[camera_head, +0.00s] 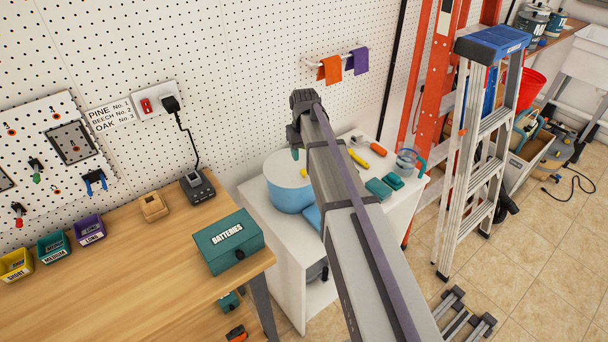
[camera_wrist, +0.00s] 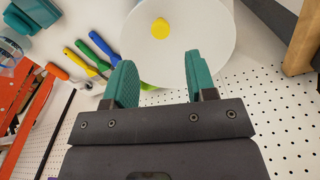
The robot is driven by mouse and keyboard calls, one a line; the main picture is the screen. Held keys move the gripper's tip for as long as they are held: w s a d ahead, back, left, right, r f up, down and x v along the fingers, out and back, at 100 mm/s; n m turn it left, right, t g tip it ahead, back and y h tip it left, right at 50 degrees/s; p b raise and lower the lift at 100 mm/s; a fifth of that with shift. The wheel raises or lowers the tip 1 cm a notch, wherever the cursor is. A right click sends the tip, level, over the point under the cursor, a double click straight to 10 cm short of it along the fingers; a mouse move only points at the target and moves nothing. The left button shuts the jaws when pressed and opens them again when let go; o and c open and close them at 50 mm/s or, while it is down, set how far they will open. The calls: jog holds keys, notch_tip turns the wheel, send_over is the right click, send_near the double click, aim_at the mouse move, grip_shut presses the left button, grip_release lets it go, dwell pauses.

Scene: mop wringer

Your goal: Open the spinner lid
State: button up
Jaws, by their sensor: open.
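The spinner (camera_head: 287,195) is a round blue tub with a white lid (camera_head: 280,167) on the white cabinet, partly hidden behind my arm. The lid looks shut on the tub. A small yellow knob (camera_head: 303,172) shows on it. In the wrist view the white lid (camera_wrist: 200,25) fills the top middle, with the round yellow knob (camera_wrist: 161,28) near its centre. My gripper (camera_wrist: 158,60) has two teal fingers, spread apart and empty. The knob lies beyond the gap between them, and neither finger appears to touch it. In the head view the gripper is mostly hidden by my arm.
Tools with coloured handles (camera_wrist: 87,55), teal boxes (camera_head: 379,188) and a clear jug (camera_head: 408,160) share the cabinet top. A teal batteries box (camera_head: 228,241) stands on the wooden bench to the left. The pegboard wall (camera_head: 230,60) rises close behind; a stepladder (camera_head: 470,170) stands right.

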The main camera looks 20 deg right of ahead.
aim_at(304, 170)
notch_tip(304, 170, down, 9)
jog(key=b, duration=0.7)
jog(key=shift+r, duration=0.35)
grip_shut()
